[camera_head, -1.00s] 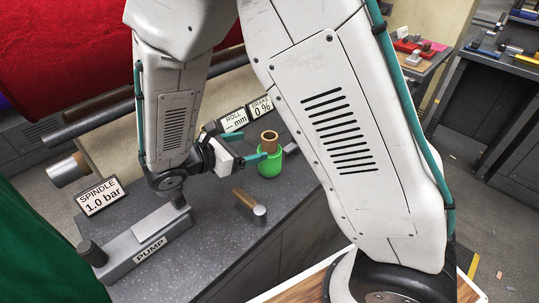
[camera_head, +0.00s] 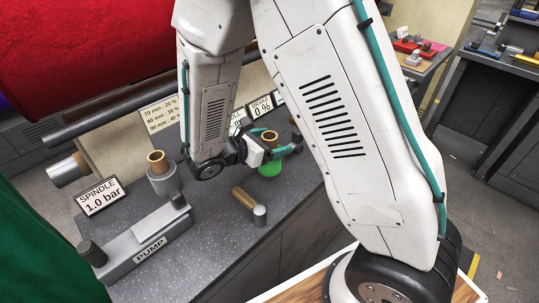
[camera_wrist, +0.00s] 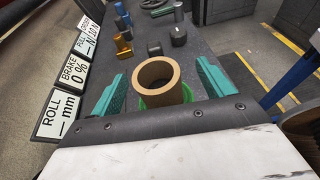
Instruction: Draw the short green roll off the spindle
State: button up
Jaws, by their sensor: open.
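The short green roll (camera_head: 270,169) stands upright on the dark speckled counter, its brown core (camera_head: 270,136) sticking up above the green. My gripper (camera_head: 277,152) is at the core and partly hides the roll. In the wrist view, my two green fingers (camera_wrist: 163,86) are spread, one on each side of the brown core (camera_wrist: 139,79), with gaps visible. The green roll (camera_wrist: 172,98) shows only in part below the core. Whether a spindle stands inside the core cannot be told. A SPINDLE sign (camera_head: 100,195) reads 1.0 bar.
A grey cylinder with a brown core (camera_head: 163,180) stands left of my arm. A grey PUMP unit (camera_head: 145,240) and a brown-handled silver piece (camera_head: 250,204) lie nearer. BRAKE (camera_wrist: 75,71) and ROLL (camera_wrist: 58,115) signs stand close beside my gripper. Several small items stand beyond.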

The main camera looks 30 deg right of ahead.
jog(key=c, duration=1.7)
jog(key=shift+r, duration=2.55)
jog(key=shift+r, duration=0.1)
notch_tip(320, 180, up, 10)
